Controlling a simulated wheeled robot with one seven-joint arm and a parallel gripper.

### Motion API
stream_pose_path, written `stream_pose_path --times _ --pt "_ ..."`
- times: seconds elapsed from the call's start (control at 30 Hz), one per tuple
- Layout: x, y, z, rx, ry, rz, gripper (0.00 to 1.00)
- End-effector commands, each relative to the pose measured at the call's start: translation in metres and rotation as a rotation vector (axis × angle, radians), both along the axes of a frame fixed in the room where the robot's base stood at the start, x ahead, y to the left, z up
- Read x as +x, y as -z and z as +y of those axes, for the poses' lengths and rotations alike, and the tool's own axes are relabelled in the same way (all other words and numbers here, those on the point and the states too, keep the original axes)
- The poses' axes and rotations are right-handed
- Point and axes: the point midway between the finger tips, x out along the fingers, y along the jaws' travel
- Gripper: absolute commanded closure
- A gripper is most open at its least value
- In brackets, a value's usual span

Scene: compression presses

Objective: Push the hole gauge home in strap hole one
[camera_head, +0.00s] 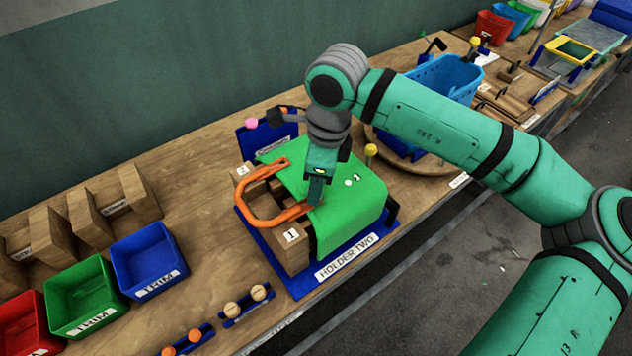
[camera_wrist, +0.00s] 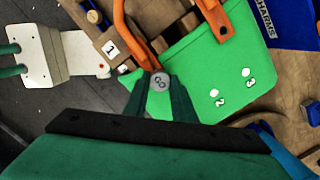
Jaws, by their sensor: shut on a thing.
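The green bag-like piece (camera_head: 350,208) is draped over the blue holder two (camera_head: 300,284), with an orange handle (camera_head: 252,212) on its left side. White spots marked 2 (camera_wrist: 214,93) and 3 (camera_wrist: 245,72) show on its green face in the wrist view. No hole marked 1 shows; my gripper may cover it. My gripper (camera_head: 316,200) points down at the green face beside the orange handle. In the wrist view my gripper (camera_wrist: 160,98) is shut on the round grey head of the hole gauge (camera_wrist: 160,82). The gauge's lower end is hidden, so its depth cannot be told.
Wooden blocks labelled 1 (camera_head: 291,238) and 2 (camera_head: 243,170) stand at the holder's left. A blue bin (camera_head: 148,262) and green bin (camera_head: 84,302) sit further left. A blue basket (camera_head: 440,80) stands behind my arm.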

Motion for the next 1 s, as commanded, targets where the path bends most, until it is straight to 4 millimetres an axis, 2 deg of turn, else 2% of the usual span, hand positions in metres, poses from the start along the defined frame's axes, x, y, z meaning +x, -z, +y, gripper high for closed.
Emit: stream_pose_path --times 0.43,0.47,0.53,0.87,1.0 --pt "0.0 0.009 0.0 0.0 0.0 -0.001 0.99" --pt "0.0 0.009 0.0 0.0 0.0 -0.001 0.72" --pt "0.0 0.009 0.0 0.0 0.0 -0.001 0.55" --pt "0.0 0.008 0.0 0.0 0.0 -0.001 0.55" --pt "0.0 -0.004 -0.002 -0.001 0.001 -0.002 0.55"
